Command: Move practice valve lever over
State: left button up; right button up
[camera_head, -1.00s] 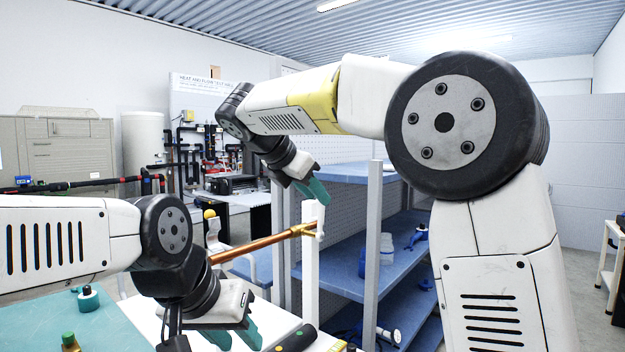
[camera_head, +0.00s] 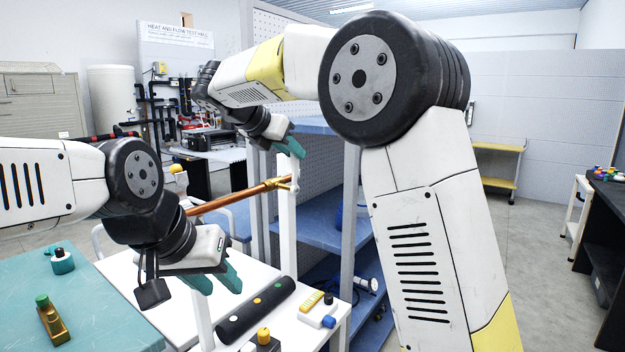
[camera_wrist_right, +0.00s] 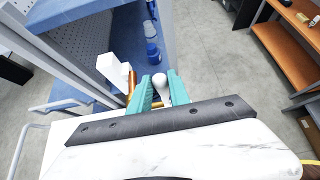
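A copper pipe (camera_head: 235,197) runs to a brass valve (camera_head: 281,184) beside a white post (camera_head: 287,225) in the head view. A short white lever stands above the valve. My right gripper (camera_head: 291,146) is at the lever's upper end. In the right wrist view a white, round-ended lever (camera_wrist_right: 161,84) lies between the two teal fingers of my right gripper (camera_wrist_right: 164,88). The fingers look apart; contact with the lever cannot be told. My left gripper (camera_head: 219,280) is open and empty above the white bench top, left of the post.
A black bar with coloured buttons (camera_head: 256,310) and small coloured parts lie on the white bench (camera_head: 185,318). A blue shelf unit (camera_head: 325,232) stands close behind the post. Open floor lies further right.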

jog(key=shift+r, duration=0.1)
grip_shut()
jog(key=shift+w+d+f, duration=0.2)
jog(key=shift+w+d, duration=0.6)
jog(key=shift+w, duration=0.3)
jog(key=shift+r+x, duration=0.2)
jog(key=shift+x, duration=1.2)
jog(key=shift+w+d, duration=0.1)
jog(key=shift+w, duration=0.05)
